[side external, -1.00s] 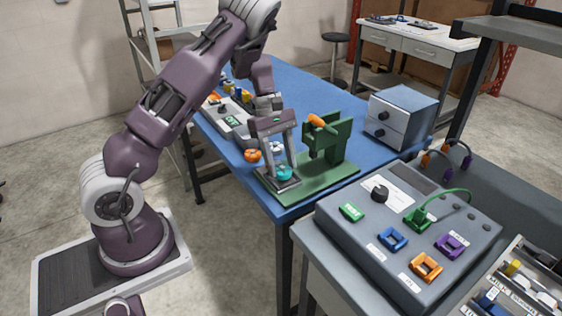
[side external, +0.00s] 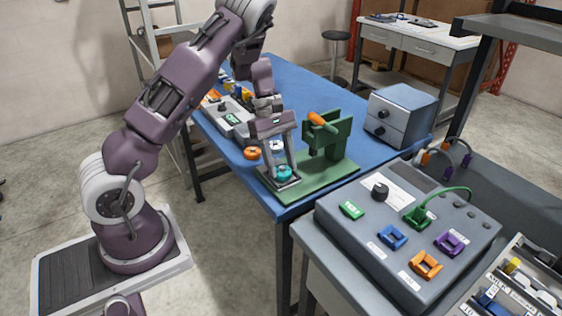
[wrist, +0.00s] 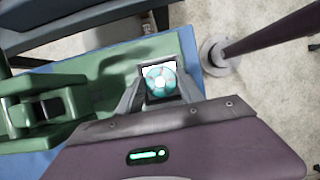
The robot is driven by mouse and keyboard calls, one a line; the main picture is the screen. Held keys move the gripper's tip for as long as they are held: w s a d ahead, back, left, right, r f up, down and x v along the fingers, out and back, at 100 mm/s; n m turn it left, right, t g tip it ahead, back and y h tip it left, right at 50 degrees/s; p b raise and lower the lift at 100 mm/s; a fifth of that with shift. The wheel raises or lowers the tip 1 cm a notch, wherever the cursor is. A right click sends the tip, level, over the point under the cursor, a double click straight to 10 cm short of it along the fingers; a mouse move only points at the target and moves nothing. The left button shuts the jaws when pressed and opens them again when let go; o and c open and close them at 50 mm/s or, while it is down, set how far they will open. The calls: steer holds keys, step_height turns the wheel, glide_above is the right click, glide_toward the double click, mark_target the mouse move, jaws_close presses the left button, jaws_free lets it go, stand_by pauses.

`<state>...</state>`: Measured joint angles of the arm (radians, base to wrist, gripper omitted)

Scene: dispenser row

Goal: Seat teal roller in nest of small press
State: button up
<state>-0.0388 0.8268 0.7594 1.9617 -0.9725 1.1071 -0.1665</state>
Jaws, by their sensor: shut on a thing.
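The teal roller (side external: 284,172) is between the fingertips of my gripper (side external: 283,171), which is shut on it. It also shows in the wrist view (wrist: 160,80), between the fingers, with a pale surface behind it. The roller is low over a small grey-rimmed plate (side external: 287,184) at the left end of the press's green base (side external: 318,183); I cannot tell whether it touches the plate. The small green press (side external: 341,139) with its orange handle (side external: 322,122) stands just right of my gripper. The nest's inside is hidden by the roller and fingers.
An orange roller (side external: 251,154) and a whitish one (side external: 277,147) lie on the blue table (side external: 290,82) behind my gripper. A grey control box (side external: 232,118) is further back left. A blue-grey drawer box (side external: 402,115) stands right of the press.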

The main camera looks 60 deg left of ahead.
steer(key=o, duration=1.5)
steer(key=shift+c, duration=0.2)
steer(key=shift+o, duration=0.4)
steer(key=shift+o, duration=1.1)
steer(key=shift+r, duration=3.5)
